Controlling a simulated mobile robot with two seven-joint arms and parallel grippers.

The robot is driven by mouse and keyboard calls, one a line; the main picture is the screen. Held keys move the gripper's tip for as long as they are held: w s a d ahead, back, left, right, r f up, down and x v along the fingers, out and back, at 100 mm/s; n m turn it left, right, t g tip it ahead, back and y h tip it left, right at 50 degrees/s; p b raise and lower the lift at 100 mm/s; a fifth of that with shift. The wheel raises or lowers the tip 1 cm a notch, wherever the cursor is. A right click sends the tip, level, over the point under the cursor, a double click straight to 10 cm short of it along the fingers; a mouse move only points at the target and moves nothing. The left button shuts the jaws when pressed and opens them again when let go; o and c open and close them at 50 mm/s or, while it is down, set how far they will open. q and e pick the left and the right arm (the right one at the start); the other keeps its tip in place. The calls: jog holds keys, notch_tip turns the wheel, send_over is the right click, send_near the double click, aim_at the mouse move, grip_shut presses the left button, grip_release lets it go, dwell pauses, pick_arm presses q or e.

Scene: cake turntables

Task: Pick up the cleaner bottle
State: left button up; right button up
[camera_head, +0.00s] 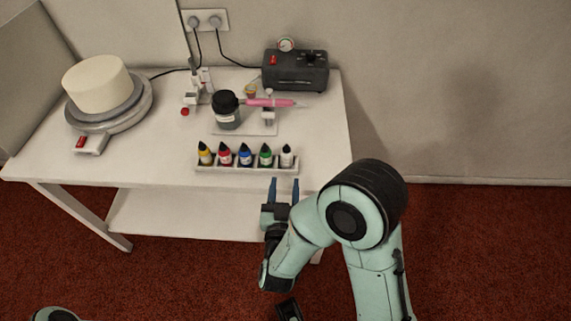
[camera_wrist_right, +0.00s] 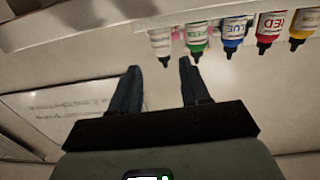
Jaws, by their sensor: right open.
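The white bottle (camera_head: 287,157), which I take to be the cleaner bottle, stands upright at the right end of a row of bottles in a white rack. In the right wrist view the white bottle (camera_wrist_right: 161,43) appears upside down, beside the green one, its label too blurred to read. My right gripper (camera_head: 284,187) is open and empty at the table's front edge, short of the rack and apart from the bottle. In the wrist view the bottle lies just beyond the gap between the fingertips (camera_wrist_right: 160,68). My left gripper is not in view.
Yellow, red, blue and green bottles (camera_head: 266,156) share the rack (camera_head: 247,169). Behind stand a dark jar (camera_head: 227,113), a pink airbrush (camera_head: 268,102) and a black compressor (camera_head: 295,71). A cake on a turntable (camera_head: 112,121) is at left. The table's right front (camera_head: 325,150) is clear.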

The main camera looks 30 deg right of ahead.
aim_at(286, 160)
jog(key=x, duration=0.4)
jog(key=shift+w+d+p, duration=0.25)
jog(key=shift+w+p, duration=0.1)
jog(key=shift+p, duration=0.05)
jog(key=shift+x, duration=2.95)
jog(key=shift+a, duration=0.1)
jog(key=c, duration=0.4)
